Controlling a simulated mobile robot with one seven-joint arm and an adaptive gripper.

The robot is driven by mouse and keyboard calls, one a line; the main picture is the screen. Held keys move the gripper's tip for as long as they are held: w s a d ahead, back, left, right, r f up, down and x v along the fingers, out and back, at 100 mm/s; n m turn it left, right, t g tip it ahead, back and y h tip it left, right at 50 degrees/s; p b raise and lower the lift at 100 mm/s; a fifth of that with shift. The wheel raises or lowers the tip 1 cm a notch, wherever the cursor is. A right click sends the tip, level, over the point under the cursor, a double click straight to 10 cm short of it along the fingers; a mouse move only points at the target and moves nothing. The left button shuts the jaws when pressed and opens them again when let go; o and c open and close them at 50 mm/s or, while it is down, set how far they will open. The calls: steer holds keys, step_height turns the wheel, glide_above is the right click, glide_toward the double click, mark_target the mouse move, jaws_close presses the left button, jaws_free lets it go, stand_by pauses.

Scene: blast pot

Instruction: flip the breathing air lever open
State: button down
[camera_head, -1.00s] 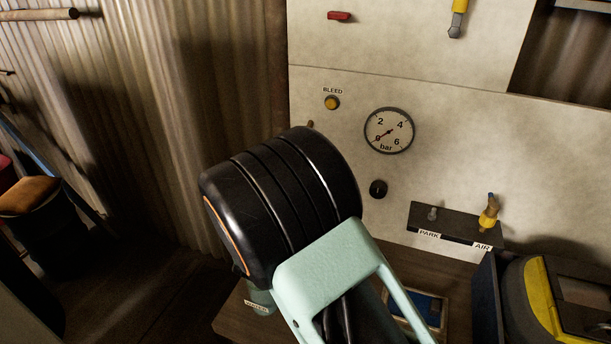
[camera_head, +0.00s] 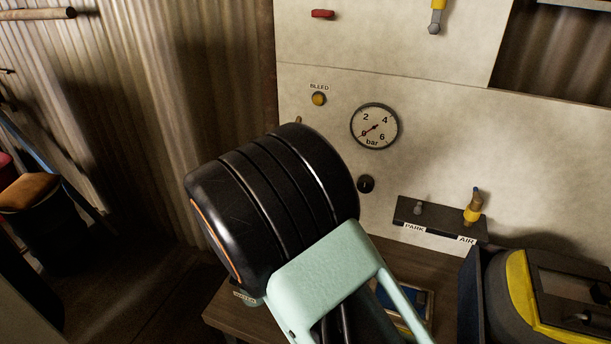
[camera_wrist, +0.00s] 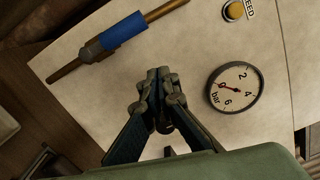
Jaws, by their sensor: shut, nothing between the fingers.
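In the wrist view a blue lever handle (camera_wrist: 123,31) lies along a brass pipe (camera_wrist: 64,71) on the pale panel. No label on it can be read, so I cannot tell for sure that it is the breathing air lever. My gripper (camera_wrist: 158,80) is shut and empty in front of the panel, between the blue handle and the gauge (camera_wrist: 235,88), and appears apart from both. In the head view my own arm hides the gripper and the blue handle.
The gauge (camera_head: 374,126), the BLEED button (camera_head: 319,99) and a black knob (camera_head: 366,184) are on the panel. A red lever (camera_head: 322,14) and a yellow lever (camera_head: 437,15) are higher up. A PARK/AIR holder (camera_head: 443,226) and a yellow-black helmet-like object (camera_head: 518,290) are at lower right.

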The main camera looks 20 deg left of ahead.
steer(key=s+d+b, duration=0.1)
steer(key=s+b, duration=0.1)
steer(key=s, duration=1.5)
steer(key=shift+s+d, duration=0.2)
steer(key=shift+s, duration=0.15)
